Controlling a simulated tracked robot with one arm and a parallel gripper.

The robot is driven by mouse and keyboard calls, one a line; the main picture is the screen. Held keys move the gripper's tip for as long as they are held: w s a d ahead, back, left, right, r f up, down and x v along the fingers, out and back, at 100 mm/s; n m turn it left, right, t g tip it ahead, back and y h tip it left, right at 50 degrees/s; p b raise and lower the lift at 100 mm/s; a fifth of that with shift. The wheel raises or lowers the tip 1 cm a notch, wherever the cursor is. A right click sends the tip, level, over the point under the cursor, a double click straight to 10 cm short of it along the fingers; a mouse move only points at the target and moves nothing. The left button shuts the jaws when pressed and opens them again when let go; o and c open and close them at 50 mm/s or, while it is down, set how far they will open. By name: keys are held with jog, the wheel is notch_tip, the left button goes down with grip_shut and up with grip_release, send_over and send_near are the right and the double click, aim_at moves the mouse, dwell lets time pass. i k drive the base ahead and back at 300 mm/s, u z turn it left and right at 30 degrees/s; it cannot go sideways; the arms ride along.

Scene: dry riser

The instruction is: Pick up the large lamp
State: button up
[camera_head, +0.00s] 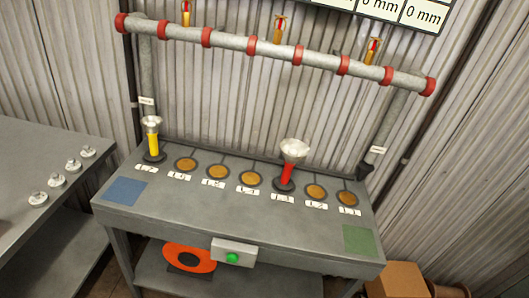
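Two lamps stand upright on the grey metal table (255,228). The red lamp (289,170) has a wide silver head and stands in a dark round base right of the middle of the row. The yellow lamp (153,143) has a smaller silver head and stands in a dark base at the row's left end. The red one looks like the larger of the two. My gripper is not in view, so I cannot see its fingers or whether it holds anything.
Several brown discs (219,172) with white labels lie in the row. A grey pipe (275,50) with red collars runs above and behind the lamps. The tabletop has a blue square (124,190) and a green square (359,240). A green button box (233,254) is on the front edge.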

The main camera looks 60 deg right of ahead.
aim_at(293, 150)
jog(key=z, duration=0.5)
jog(key=i, duration=1.15)
jog(key=z, duration=0.8)
